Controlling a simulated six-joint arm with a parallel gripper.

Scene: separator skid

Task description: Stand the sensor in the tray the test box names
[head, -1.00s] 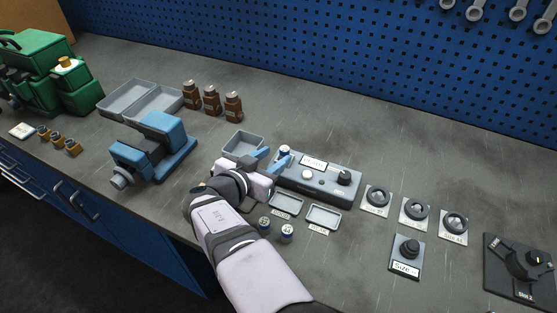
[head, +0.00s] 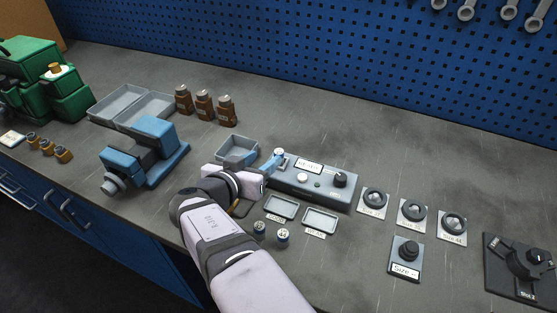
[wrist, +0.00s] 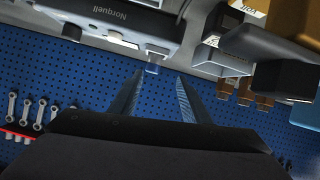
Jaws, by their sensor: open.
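The test box (head: 312,183) is a grey box with a white display, a pale button and a black knob; its display text is too small to read. A small white-topped cylinder, seemingly the sensor (head: 279,153), stands at the box's left end. Two shallow labelled trays, a left one (head: 281,208) and a right one (head: 320,220), lie in front of the box; their labels are unreadable. My gripper (head: 257,160) is open beside the box's left end. In the wrist view, a small blue-grey piece (wrist: 152,67) shows just beyond the fingertips, not clasped.
Two small labelled cylinders (head: 271,232) stand in front of the trays. A grey bin (head: 238,148) is behind my gripper. A blue vise-like machine (head: 145,157) is at left, brown bottles (head: 205,105) behind. Round gauges (head: 412,212) and a Size knob (head: 406,252) are right.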

